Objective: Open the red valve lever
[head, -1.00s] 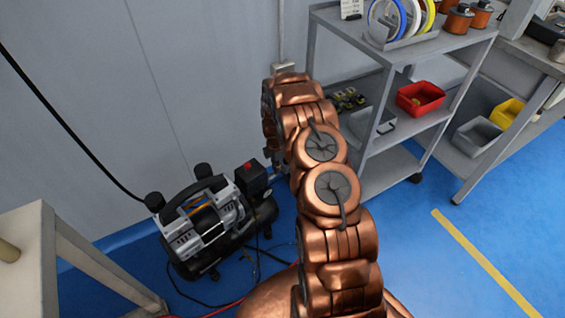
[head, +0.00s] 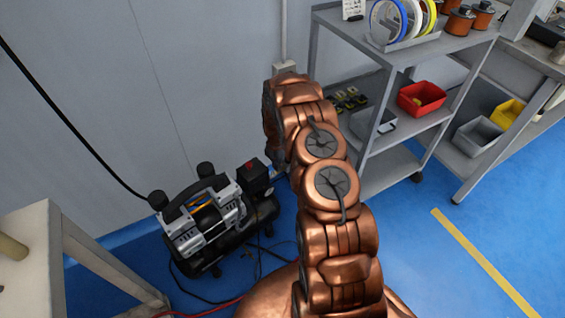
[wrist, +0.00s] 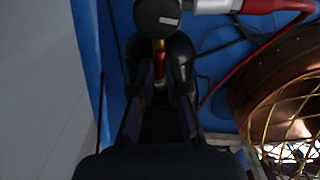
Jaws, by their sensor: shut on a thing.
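The red valve lever (wrist: 158,66) shows in the wrist view between the dark fingers of my gripper (wrist: 160,88). The gripper is shut on it, and the fingers cover much of its sides. A dark rounded part (wrist: 157,15) sits just beyond the lever. A silver fitting (wrist: 206,5) with a red hose (wrist: 270,5) is at the top, right of it. In the head view, the black and silver air compressor (head: 205,222) stands on the floor left of my arm. My arm hides the gripper and lever there.
A grey wall (head: 120,110) is close behind the compressor. A grey shelf cart (head: 400,150) with a red bin (head: 421,98) stands to the right. A pale table (head: 30,250) is at the left. Cables and a red hose lie on the blue floor.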

